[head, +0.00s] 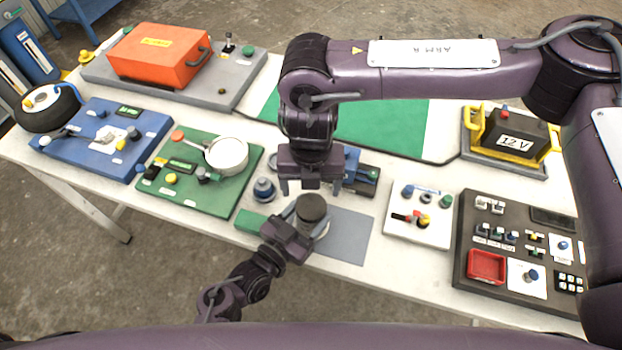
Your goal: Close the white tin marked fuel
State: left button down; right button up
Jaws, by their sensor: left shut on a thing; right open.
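My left gripper (306,222) comes up from the lower left and is shut around a small upright container on the grey mat at the front middle of the table. The container has a dark round top (312,206), and a bit of its white body (323,230) shows beside the fingers. No fuel marking is readable on it, and most of its side is hidden. My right gripper (310,186) points down just above and behind the dark top, with its fingers apart and nothing seen between them. I cannot tell exactly how the top sits on the body.
A blue-grey knobbed piece (264,190) stands left of the container. A green board (200,197) with a white round pan (228,154) lies further left. A white switch board (420,236) and a dark panel (470,210) lie right. The grey mat (350,240) has bare room.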

aim_at(311, 206)
jog(key=n, duration=0.4)
jog(key=shift+r, duration=0.3)
jog(key=n, duration=0.6)
jog(key=shift+r, duration=0.35)
jog(key=shift+f, duration=4)
